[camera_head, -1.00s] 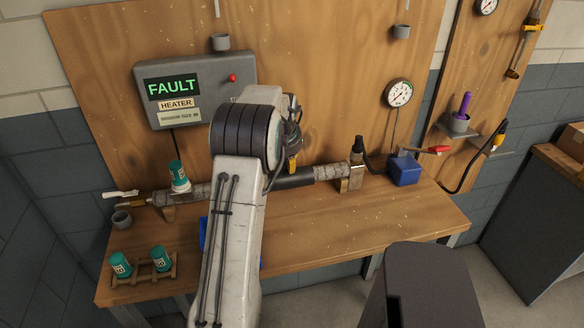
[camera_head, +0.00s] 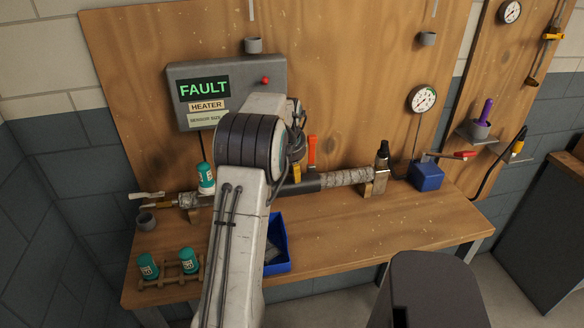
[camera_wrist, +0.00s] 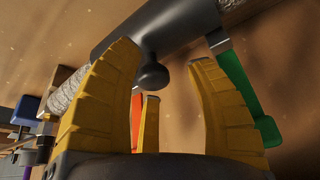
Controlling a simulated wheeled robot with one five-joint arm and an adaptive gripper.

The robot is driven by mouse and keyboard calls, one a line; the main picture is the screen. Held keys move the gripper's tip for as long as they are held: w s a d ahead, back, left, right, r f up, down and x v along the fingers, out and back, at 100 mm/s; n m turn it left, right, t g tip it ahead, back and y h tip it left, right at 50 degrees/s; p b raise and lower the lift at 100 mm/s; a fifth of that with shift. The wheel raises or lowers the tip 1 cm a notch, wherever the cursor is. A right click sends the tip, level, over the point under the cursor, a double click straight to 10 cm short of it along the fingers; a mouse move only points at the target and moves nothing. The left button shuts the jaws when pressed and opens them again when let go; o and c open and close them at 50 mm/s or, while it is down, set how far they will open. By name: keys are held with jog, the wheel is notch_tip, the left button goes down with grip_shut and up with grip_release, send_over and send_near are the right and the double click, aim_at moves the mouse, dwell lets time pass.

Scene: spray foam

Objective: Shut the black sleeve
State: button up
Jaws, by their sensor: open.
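The black sleeve (camera_head: 300,187) lies around a wrapped grey pipe (camera_head: 346,177) that runs across the back of the bench. My arm hides its left part. In the wrist view the sleeve (camera_wrist: 150,28) crosses the top, with a round black knob (camera_wrist: 152,76) hanging from it. My gripper (camera_wrist: 165,72) is open, its yellow fingers spread on both sides of the knob, with a third finger behind. I cannot tell whether any finger touches it. In the head view only a bit of my gripper (camera_head: 296,172) shows, at the sleeve.
A green bar (camera_wrist: 243,95) hangs by my right finger in the wrist view. A control box (camera_head: 212,95) reads FAULT and HEATER. Teal cans (camera_head: 148,267) stand in a rack at front left. A blue bin (camera_head: 280,264) sits right of my arm. The front right bench is clear.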

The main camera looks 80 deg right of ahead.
jog(key=shift+o, duration=0.2)
jog(key=shift+s, duration=0.1)
jog(key=shift+a+r, duration=0.1)
jog(key=shift+r, duration=0.2)
jog(key=v, duration=1.1)
jog(key=shift+r, duration=0.15)
dwell(0.3)
